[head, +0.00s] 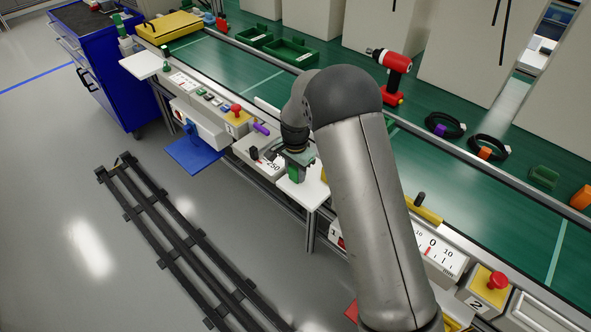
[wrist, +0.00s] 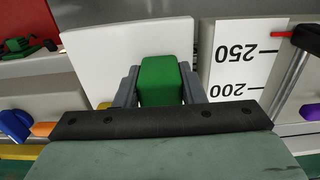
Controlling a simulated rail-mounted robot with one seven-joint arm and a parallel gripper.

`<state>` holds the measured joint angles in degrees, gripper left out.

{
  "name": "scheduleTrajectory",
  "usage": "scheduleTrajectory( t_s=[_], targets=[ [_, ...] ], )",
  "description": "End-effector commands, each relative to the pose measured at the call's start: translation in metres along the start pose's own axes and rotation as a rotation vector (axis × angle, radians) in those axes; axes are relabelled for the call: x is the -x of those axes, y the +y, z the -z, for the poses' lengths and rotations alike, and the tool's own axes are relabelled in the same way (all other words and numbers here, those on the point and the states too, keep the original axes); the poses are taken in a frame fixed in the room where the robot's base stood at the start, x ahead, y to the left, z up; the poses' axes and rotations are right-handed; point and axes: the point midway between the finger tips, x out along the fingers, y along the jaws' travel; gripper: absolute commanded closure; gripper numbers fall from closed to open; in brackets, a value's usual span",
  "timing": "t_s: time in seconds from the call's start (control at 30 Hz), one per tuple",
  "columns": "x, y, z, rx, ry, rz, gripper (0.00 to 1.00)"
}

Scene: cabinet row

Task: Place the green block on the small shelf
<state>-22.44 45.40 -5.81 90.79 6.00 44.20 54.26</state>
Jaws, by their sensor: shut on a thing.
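My gripper (head: 297,162) is shut on the green block (wrist: 160,78), with one grey finger on each side of it in the wrist view. The block also shows in the head view (head: 295,174), below the gripper. A small white shelf (head: 313,192) juts out from the front of the bench under the gripper. In the wrist view the white shelf (wrist: 95,45) lies behind the block. The block is over or at the shelf; I cannot tell if they touch.
A second small white shelf (head: 141,64) juts out further left. A white panel with a 250 scale (wrist: 236,55) is beside the block. A purple handle (head: 261,128) and a red button (head: 236,110) stand nearby. Black floor rails (head: 180,235) run below.

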Motion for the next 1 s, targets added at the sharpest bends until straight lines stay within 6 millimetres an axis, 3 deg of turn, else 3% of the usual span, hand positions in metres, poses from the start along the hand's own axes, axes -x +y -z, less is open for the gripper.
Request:
scheduleTrajectory(
  t_s=[0.3, 0.33, 0.4, 0.77, 1.0],
  targets=[
    [-0.003, 0.000, 0.001, -0.001, 0.001, 0.001, 0.89],
    [-0.003, 0.000, 0.001, -0.001, 0.001, 0.001, 0.58],
    [-0.002, 0.000, 0.001, 0.000, 0.001, 0.001, 0.42],
    [0.004, 0.000, 0.001, 0.000, 0.002, 0.002, 0.42],
    [0.045, -0.001, 0.001, 0.000, 0.005, 0.006, 0.42]
  ],
)
